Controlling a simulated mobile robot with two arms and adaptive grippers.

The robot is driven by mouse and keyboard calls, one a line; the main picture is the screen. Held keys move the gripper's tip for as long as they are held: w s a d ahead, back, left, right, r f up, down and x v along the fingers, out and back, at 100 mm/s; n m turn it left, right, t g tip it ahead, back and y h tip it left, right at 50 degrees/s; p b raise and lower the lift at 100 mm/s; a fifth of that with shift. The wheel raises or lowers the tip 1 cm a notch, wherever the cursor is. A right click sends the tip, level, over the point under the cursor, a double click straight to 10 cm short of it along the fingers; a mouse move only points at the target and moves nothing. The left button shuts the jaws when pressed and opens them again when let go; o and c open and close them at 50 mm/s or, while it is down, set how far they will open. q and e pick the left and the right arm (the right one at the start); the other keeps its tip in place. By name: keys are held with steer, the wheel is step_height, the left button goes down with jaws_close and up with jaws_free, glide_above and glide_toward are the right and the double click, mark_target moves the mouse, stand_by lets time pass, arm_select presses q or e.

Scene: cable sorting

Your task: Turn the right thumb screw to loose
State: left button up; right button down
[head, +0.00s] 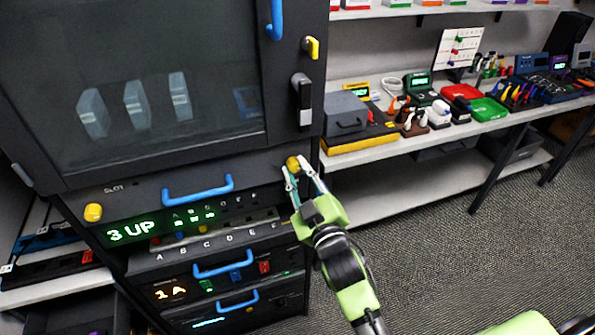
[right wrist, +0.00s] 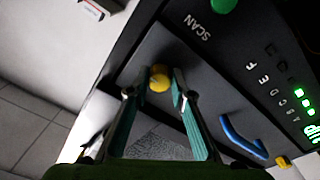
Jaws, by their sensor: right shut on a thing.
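The right thumb screw (head: 293,163) is a round yellow knob at the right end of the dark SLOT panel. My right gripper (head: 296,168) is shut on it, one finger on each side. In the right wrist view the yellow knob (right wrist: 159,78) sits between the fingertips, which partly frame it. How far the screw is turned cannot be read from its plain round head. The left thumb screw (head: 93,212) is a matching yellow knob at the panel's other end, untouched. My left gripper is out of view.
A blue handle (head: 198,189) is on the panel between the screws. Below are a green "3 UP" display (head: 131,231) and drawers with blue handles. Above is a dark glass door (head: 140,80). A shelf (head: 400,140) of cables and boxes stands right; the floor there is clear.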

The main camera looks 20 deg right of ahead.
steer(key=shift+f, duration=0.15)
steer(key=c, duration=1.8)
jaws_free()
steer(key=shift+s, duration=0.15)
steer(key=s, duration=1.1)
steer(key=shift+s+d+f, duration=0.2)
steer(key=shift+s+f, duration=0.15)
steer(key=shift+s, duration=0.05)
steer(key=shift+f, duration=0.15)
